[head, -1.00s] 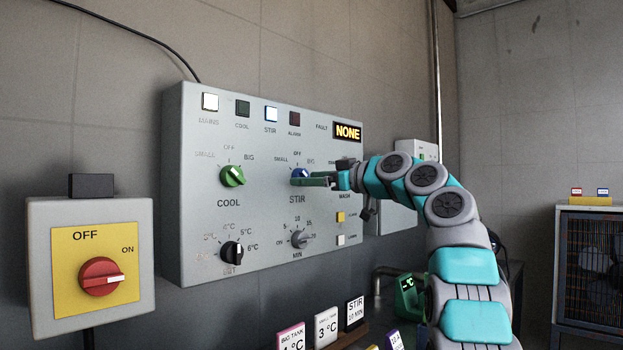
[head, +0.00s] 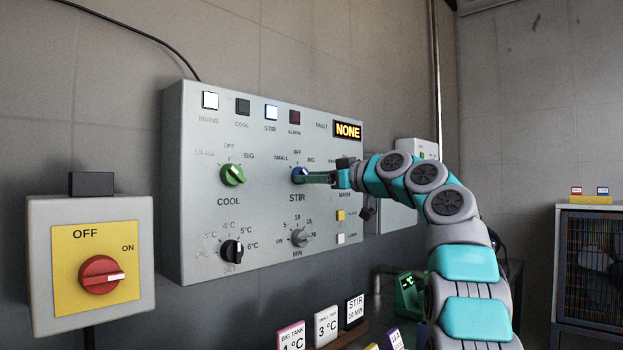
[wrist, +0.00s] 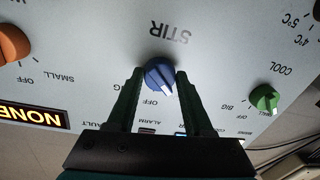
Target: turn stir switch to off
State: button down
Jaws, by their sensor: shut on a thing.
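The blue STIR knob (head: 299,175) is on the grey control panel, above its STIR label. My gripper (head: 306,177) reaches it from the right. In the wrist view the green fingers of my gripper (wrist: 158,84) are shut on the blue STIR knob (wrist: 159,75), one on each side. The panel appears upside down there. The knob's white pointer mark lies near the OFF label, turned somewhat to the SMALL side of it. The fingers hide part of the lettering around the knob. The STIR lamp (head: 271,112) looks lit.
The green COOL knob (head: 232,174) is left of the STIR knob. The black SET knob (head: 232,251) and grey MIN knob (head: 300,238) sit below. The fault display (head: 347,131) reads NONE. A red mains switch (head: 101,275) stands at left. Sign cards (head: 326,326) stand below the panel.

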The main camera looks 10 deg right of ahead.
jog(key=shift+s+a+f+m+t+p, duration=0.15)
jog(key=shift+m+p, duration=0.25)
jog(key=shift+m, duration=2)
jog(key=shift+w+a+r+m+t+p, duration=0.15)
jog(key=shift+m+p, duration=0.25)
jog(key=shift+m, duration=2)
jog(key=shift+s+d+f, duration=0.1)
jog(key=shift+d, duration=0.05)
jog(key=shift+c, duration=1.5)
grip_release()
jog(key=b+v, duration=0.1)
jog(key=v, duration=0.6)
jog(key=shift+s+d+b, duration=0.25)
jog(key=shift+s+b, duration=0.05)
